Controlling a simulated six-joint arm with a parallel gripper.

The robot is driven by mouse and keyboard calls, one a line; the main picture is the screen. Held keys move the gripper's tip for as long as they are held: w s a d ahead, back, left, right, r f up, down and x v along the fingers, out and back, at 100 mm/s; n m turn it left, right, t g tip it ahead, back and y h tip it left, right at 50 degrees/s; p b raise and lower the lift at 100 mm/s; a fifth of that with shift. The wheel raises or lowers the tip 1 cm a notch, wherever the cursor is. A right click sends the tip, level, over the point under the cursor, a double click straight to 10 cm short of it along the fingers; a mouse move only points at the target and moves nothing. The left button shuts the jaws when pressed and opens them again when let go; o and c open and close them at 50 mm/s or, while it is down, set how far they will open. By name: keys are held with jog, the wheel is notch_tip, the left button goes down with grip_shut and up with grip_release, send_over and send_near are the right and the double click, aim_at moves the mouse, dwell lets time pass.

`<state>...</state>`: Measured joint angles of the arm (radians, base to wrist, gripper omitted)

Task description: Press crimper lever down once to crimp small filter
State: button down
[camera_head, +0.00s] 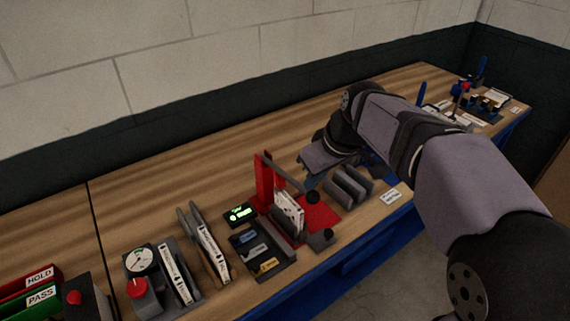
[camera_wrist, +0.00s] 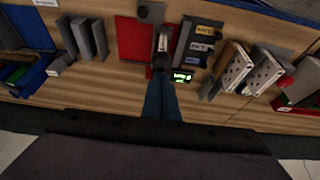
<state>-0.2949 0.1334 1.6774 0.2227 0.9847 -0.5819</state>
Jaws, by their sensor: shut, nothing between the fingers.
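The red crimper (camera_head: 265,180) stands upright on a red base near the bench's middle. Its dark lever (camera_head: 290,177) slopes down to the right from the post top to a black knob (camera_head: 312,197). A pale small filter (camera_head: 288,212) stands upright in the crimper below the lever. My gripper (camera_head: 309,182) is shut and empty, close to the lever's knob end in the head view; I cannot tell whether it touches. In the wrist view its blue fingers (camera_wrist: 160,80) point toward the crimper, whose red base (camera_wrist: 132,40) shows there.
Grey upright plates (camera_head: 348,186) stand right of the crimper. A lit green display (camera_head: 240,214) and a dark tray (camera_head: 262,252) with labelled slots are on its left. Farther left are filters in a rack (camera_head: 208,247) and a gauge unit (camera_head: 142,262). Bare wood lies behind the crimper.

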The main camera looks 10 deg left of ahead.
notch_tip(320, 180, up, 8)
jog(key=p, duration=0.6)
dwell(0.6)
jog(key=s+d+f+m+g+h, duration=0.3)
jog(key=s+d+f+m, duration=0.6)
jog(key=s+d+f, duration=0.9)
jog(key=s+f, duration=0.1)
jog(key=s, duration=0.2)
